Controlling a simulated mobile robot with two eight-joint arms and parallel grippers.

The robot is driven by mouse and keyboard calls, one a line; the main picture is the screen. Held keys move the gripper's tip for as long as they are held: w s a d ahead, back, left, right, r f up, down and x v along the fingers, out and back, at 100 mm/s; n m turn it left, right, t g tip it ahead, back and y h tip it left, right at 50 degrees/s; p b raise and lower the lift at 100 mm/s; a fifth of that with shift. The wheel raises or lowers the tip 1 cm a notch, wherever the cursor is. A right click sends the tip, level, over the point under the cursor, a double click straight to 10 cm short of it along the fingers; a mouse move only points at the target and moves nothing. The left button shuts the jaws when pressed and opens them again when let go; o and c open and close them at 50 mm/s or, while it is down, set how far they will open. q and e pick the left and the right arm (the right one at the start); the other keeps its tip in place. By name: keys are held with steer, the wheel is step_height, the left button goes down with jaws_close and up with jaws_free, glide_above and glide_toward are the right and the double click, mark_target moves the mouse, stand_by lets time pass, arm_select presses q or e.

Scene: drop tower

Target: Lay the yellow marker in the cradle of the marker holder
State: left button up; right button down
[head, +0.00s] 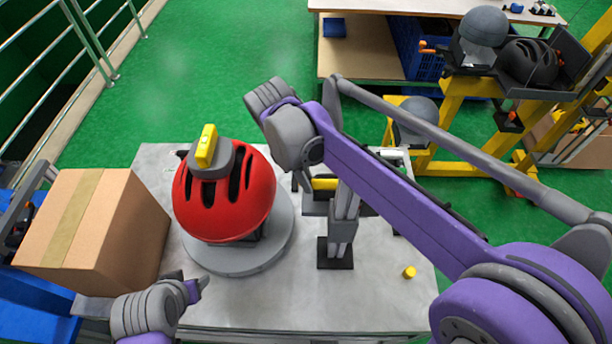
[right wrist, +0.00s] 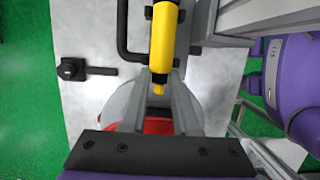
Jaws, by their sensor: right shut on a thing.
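The yellow marker (right wrist: 162,45) is held between the two grey fingers of my right gripper (right wrist: 166,80), which is shut on it. In the head view part of the marker (head: 325,183) shows below my purple right arm, above the table. Dark brackets (right wrist: 124,30) lie close beside the marker in the right wrist view. A grey upright with a black base (head: 336,253), perhaps part of the marker holder, stands below it. My arm hides much of this area, so I cannot tell whether the marker touches the cradle. My left arm shows at the lower left; its finger opening is unclear.
A red helmet (head: 224,205) with a yellow block (head: 206,146) on top sits on a round grey disc (head: 205,257). A cardboard box (head: 95,225) stands left of it. The table front (head: 300,310) is clear.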

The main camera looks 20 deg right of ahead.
steer(key=c, duration=0.6)
jaws_free()
steer(key=shift+r+p, duration=1.95)
steer(key=shift+r, duration=1.55)
arm_select(q)
steer(key=r, duration=0.1)
steer(key=w+r, duration=0.1)
steer(key=r, duration=0.1)
steer(key=w+r, duration=0.1)
steer(key=r, duration=0.1)
steer(key=shift+r, duration=0.1)
steer(key=shift+s, duration=0.15)
arm_select(e)
steer(key=shift+f, duration=0.1)
